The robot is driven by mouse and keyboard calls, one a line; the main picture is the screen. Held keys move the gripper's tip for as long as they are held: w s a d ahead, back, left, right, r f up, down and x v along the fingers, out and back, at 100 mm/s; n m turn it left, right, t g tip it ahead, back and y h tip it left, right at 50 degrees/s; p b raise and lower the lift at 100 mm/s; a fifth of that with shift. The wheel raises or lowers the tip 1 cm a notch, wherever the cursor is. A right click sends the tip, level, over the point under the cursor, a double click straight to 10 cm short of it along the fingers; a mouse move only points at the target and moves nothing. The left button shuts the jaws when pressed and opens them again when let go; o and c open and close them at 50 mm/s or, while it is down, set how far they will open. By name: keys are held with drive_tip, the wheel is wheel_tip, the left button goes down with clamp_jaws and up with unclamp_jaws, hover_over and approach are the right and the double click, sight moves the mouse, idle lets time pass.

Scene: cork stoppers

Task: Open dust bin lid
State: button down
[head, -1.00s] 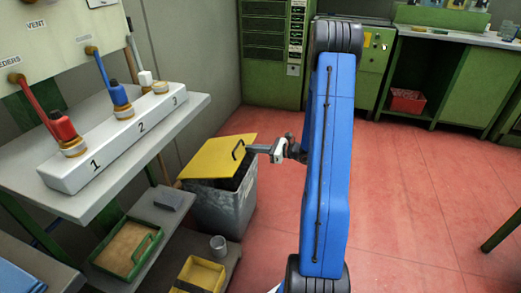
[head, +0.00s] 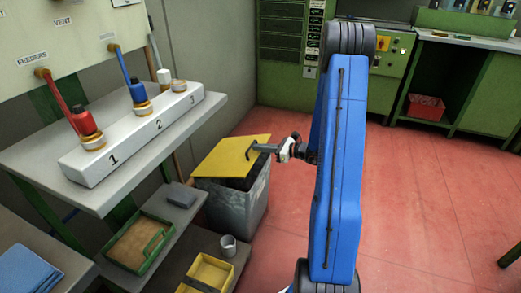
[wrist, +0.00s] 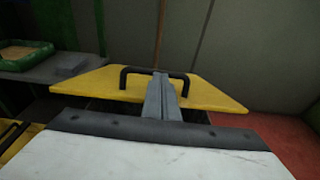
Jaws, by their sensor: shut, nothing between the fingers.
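The dust bin (head: 236,208) is a grey metal box on the floor beside the shelves, left of my arm in the head view. Its yellow lid (head: 225,160) sits tilted, with a dark gap under the near right edge. A black handle (head: 250,153) stands on the lid and also shows in the wrist view (wrist: 126,78). My gripper (head: 258,147) is shut and empty, its fingertips at the handle. In the wrist view the closed fingers (wrist: 161,98) reach to the handle's bar; whether they touch it I cannot tell. The bin's inside is hidden.
A grey shelf unit (head: 205,118) with bottles on a numbered white block stands left of the bin. A green tray (head: 118,262), yellow tray (head: 228,263) and grey cup (head: 228,247) are on its lower levels. Red floor (head: 420,190) is open on the right.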

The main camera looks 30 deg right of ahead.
drive_tip(key=shift+w+a+r, duration=0.1)
drive_tip(key=shift+w+r, duration=0.05)
drive_tip(key=shift+r, duration=0.25)
drive_tip(key=shift+w+a+r+g+h, duration=0.15)
drive_tip(key=shift+w+r+g, duration=0.05)
drive_tip(key=shift+r, duration=0.3)
drive_tip(key=shift+w+a+r+g+h, duration=0.15)
drive_tip(key=shift+w+r+g, duration=0.05)
drive_tip(key=shift+r, duration=0.25)
drive_tip(key=w+a+r+g+h, duration=0.45)
drive_tip(key=w+a+r, duration=0.35)
drive_tip(key=w+r, duration=0.3)
drive_tip(key=w+a+r+g+h, duration=0.2)
drive_tip(key=w+a+r+g, duration=0.2)
drive_tip(key=w+a, duration=0.6)
drive_tip(key=shift+w+a+r+g+h, duration=0.15)
drive_tip(key=shift+w+a+g+h, duration=0.2)
drive_tip(key=shift+w, duration=1)
drive_tip(key=shift+d+r, duration=0.1)
